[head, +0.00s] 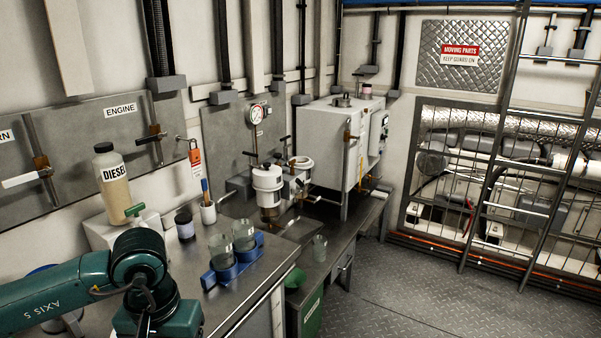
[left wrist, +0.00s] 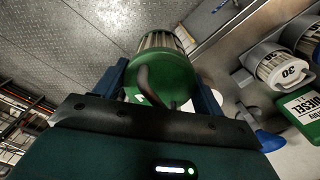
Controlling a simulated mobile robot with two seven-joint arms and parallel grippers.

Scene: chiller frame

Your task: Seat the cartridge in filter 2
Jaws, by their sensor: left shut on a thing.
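My left gripper (left wrist: 160,78) is shut on a cartridge (left wrist: 165,72) with a green end cap, a dark looped handle and a pale pleated body, in the left wrist view. Two white filter housings (head: 268,186) (head: 301,166) stand side by side on the far bench. The right one seems open at the top. I cannot read which is filter 2. My right gripper is not in view.
A DIESEL bottle (head: 110,183), a dark-lidded jar (head: 185,226) and a brush cup (head: 208,213) stand on the near bench. A blue holder (head: 224,274) carries two glass beakers. A white box unit (head: 326,140) stands right of the housings. The floor (head: 400,295) is clear.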

